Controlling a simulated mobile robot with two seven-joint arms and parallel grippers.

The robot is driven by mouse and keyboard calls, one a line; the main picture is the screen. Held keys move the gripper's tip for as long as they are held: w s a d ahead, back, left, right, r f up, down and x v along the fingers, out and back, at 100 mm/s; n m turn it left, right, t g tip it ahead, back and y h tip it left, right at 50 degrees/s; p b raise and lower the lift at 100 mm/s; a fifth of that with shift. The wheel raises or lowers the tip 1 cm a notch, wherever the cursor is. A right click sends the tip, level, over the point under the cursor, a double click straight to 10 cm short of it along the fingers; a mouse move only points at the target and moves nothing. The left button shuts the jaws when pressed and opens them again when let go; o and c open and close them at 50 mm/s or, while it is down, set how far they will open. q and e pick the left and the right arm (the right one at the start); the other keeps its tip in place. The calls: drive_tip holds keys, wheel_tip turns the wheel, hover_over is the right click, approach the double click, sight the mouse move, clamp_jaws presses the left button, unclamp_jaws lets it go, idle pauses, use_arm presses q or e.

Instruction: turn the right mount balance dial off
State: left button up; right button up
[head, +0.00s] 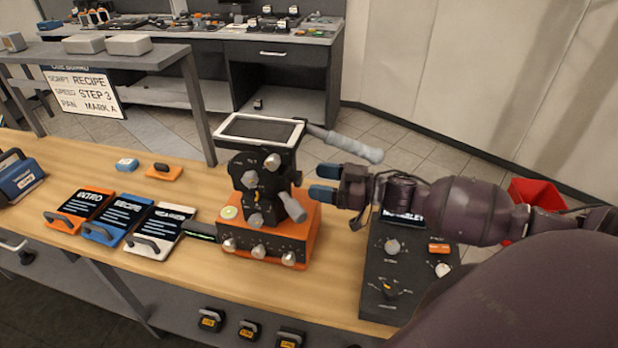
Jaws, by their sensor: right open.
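A mount with an orange base (265,234) and a black head (262,178) stands on the wooden table, with a pale-framed plate (260,129) on top. Silver knobs sit on its head (272,160) and along the base front (258,251). A dark panel (378,268) to its right carries round knobs (392,246) and a black-and-orange dial (387,289). The labels are too small to tell which is the balance dial. My right gripper (325,182) has blue fingertips, is open and empty, and hovers just right of the mount's head. My left gripper is not in view.
Orange, blue and white cards (122,218) lie left of the mount. A red bin (540,203) stands behind my right arm.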

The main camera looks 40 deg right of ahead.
sight(302, 178)
drive_tip(key=shift+x, duration=1.55)
drive_tip(key=shift+c, duration=0.2)
drive_tip(key=c, duration=0.9)
